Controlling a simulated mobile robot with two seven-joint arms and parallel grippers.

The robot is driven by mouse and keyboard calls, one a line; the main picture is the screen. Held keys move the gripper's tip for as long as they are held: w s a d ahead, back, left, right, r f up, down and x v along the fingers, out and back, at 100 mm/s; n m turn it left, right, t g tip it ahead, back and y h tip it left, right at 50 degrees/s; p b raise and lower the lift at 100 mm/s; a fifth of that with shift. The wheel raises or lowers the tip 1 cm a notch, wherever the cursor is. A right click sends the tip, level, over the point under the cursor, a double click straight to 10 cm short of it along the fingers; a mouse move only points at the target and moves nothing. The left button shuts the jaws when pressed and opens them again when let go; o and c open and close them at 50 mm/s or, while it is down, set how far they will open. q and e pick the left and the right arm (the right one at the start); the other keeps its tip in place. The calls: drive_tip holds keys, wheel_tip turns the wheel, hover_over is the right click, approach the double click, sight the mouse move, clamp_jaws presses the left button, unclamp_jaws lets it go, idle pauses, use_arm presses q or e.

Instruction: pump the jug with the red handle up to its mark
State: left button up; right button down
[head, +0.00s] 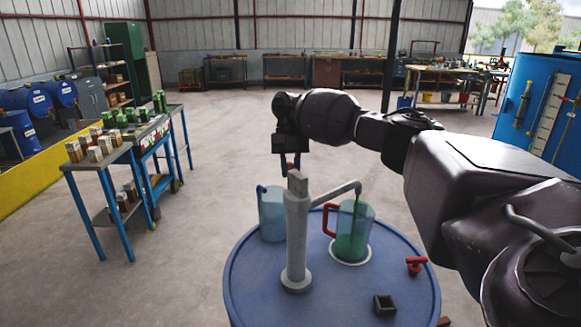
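The jug with the red handle (329,222) is a clear jug (366,226) on a pale round spot on the blue drum top, with its handle to the left. Green liquid stands in its lower part, and a darker green streak runs below the spout (340,191). Its mark cannot be made out. The grey hand pump (297,235) stands upright left of it, its spout reaching over the jug. My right gripper (291,167) points down at the pump's top end, partly behind it; whether its fingers grip anything is unclear. My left gripper is not in view.
A second, bluish jug (270,218) stands behind and left of the pump. A red valve (415,265) and a small dark open box (384,304) are on the drum top (255,290). A bench with bottles and boxes (115,150) is at left; the floor between is clear.

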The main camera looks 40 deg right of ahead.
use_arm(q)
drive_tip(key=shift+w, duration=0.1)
use_arm(e)
drive_tip(key=shift+f, duration=0.1)
drive_tip(key=c, duration=1.1)
unclamp_jaws()
drive_tip(key=shift+o, duration=0.7)
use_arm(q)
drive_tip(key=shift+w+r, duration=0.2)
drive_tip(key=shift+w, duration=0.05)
